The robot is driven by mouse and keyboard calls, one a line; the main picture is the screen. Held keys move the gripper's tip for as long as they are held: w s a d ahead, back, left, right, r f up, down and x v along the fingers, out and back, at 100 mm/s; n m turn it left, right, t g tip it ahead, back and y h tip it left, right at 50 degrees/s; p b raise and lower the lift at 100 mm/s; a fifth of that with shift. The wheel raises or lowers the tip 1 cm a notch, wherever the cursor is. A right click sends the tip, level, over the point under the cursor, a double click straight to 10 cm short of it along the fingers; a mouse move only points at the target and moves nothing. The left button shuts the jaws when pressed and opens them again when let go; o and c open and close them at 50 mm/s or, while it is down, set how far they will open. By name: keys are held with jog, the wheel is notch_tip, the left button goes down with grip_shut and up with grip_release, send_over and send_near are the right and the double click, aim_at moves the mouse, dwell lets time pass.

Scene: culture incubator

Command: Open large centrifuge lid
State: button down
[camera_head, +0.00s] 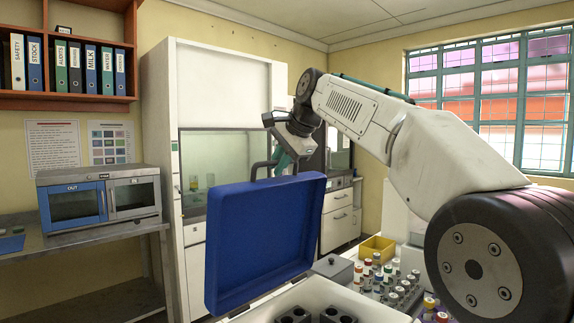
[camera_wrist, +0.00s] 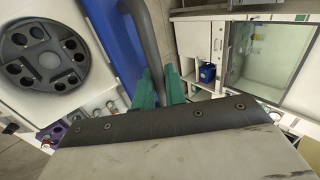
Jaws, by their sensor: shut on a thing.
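The blue centrifuge lid (camera_head: 262,240) stands raised and steeply tilted above the white centrifuge body (camera_head: 365,303) in the head view. Its blue edge (camera_wrist: 112,35) also shows in the wrist view. A grey bar handle (camera_wrist: 150,45) is at the lid's top edge; it also shows in the head view (camera_head: 254,168). My gripper (camera_wrist: 160,88) is shut on this handle, with green fingers on either side of it. In the head view my gripper (camera_head: 281,160) is just behind the lid's upper edge. The dark round rotor (camera_wrist: 43,55) with several holes lies exposed.
Several capped tubes (camera_head: 385,275), a grey box (camera_head: 333,268) and a yellow bin (camera_head: 377,248) stand right of the lid. A blue-and-grey incubator (camera_head: 100,197) sits on a metal bench at left. A white fume hood (camera_head: 205,100) stands behind.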

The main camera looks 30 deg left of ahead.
jog(key=shift+s+a+f, duration=0.1)
jog(key=shift+s, duration=0.1)
jog(key=c, duration=1.6)
grip_release()
jog(key=shift+s, duration=0.1)
jog(key=shift+o, duration=0.2)
jog(key=shift+w+d, duration=0.2)
jog(key=v, duration=0.7)
jog(key=shift+d+r, duration=0.15)
jog(key=shift+r, duration=0.2)
